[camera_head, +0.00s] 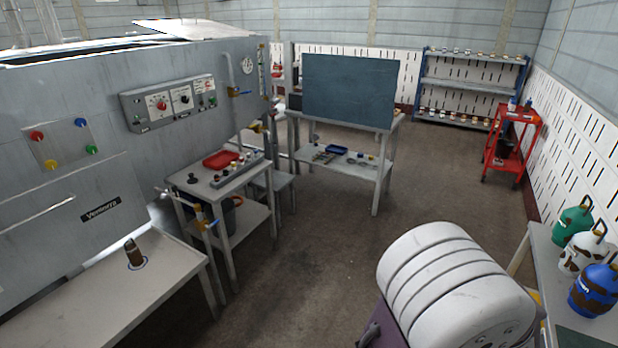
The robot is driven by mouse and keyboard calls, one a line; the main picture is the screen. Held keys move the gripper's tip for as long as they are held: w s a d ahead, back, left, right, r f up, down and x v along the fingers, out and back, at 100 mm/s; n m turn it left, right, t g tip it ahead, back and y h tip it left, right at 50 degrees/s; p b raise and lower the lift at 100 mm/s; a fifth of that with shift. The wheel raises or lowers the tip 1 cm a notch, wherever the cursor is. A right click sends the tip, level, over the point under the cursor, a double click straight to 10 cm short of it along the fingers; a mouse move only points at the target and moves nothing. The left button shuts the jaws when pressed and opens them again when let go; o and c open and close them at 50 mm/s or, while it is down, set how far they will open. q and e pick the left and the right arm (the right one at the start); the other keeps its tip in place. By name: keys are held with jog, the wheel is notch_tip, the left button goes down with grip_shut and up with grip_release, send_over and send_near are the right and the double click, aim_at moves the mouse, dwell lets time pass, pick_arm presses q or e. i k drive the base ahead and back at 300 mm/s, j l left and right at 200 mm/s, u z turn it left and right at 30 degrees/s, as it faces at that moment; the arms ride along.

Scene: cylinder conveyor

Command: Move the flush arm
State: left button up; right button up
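I cannot tell for certain which part is the flush arm. Another small blue-handled valve (211,224) with yellow parts is at the front of the small work table. Neither of my grippers shows in the head view.
The grey machine (120,75) fills the left. A work table (222,192) holds a red tray. A board (349,90) stands behind. A red cart (511,140) and bottles on a bench (545,245) are right. A large white ribbed body (445,280) is near. The middle floor is clear.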

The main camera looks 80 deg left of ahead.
aim_at(197, 207)
jog(key=u, duration=3.6)
